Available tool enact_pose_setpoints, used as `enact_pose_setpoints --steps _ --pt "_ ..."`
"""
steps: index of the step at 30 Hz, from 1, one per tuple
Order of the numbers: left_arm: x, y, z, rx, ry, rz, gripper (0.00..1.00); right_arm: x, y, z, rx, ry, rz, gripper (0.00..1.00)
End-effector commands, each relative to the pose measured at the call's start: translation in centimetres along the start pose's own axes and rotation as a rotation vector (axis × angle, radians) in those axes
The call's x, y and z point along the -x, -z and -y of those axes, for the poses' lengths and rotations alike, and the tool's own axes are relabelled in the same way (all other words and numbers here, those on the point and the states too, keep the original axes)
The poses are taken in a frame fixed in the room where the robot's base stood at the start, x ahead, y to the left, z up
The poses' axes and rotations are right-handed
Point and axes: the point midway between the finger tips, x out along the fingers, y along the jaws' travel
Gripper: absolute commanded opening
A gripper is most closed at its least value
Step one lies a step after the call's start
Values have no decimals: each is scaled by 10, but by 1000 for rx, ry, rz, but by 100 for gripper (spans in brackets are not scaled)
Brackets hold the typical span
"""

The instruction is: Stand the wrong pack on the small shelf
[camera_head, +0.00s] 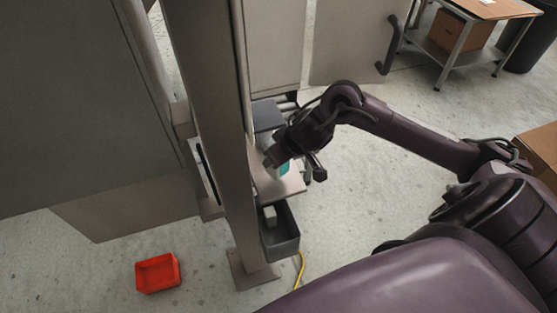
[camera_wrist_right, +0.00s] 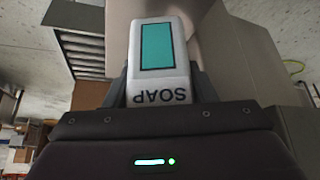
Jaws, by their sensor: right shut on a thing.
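My right gripper (camera_head: 276,160) is shut on a white soap pack with a teal panel (camera_wrist_right: 158,48). In the right wrist view the pack sits between the two fingers, and its SOAP lettering reads upside down. In the head view only a small teal and white part of the pack (camera_head: 285,169) shows beside my gripper. It is over or at a pale flat plate (camera_head: 285,190) beside the grey post; I cannot tell whether it touches the plate. I cannot tell whether this plate is the small shelf. My left gripper is not in view.
A grey bin (camera_head: 282,242) with a pale thing inside hangs below the plate. A tall grey post (camera_head: 215,110) stands close on the left. A red crate (camera_head: 158,258) lies on the floor. A cart with a cardboard box (camera_head: 458,35) is at the back right.

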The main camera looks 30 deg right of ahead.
Motion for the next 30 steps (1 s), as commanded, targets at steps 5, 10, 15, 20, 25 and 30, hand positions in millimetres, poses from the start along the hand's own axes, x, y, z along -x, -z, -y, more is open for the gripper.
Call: enact_pose_setpoints --steps 5,10,15,20,25,30 --pt "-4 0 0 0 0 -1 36 -19 -11 0 -1 0 4 19" --pt "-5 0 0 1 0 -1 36 -31 -17 0 0 -1 0 19" --pt "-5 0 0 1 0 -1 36 -31 -16 0 0 -1 -1 19" --pt "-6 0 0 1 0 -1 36 -33 -18 0 0 -1 1 52" --pt "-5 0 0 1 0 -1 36 -33 -18 0 0 -1 1 73" --pt "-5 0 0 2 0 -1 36 -32 -18 0 0 -1 1 73"
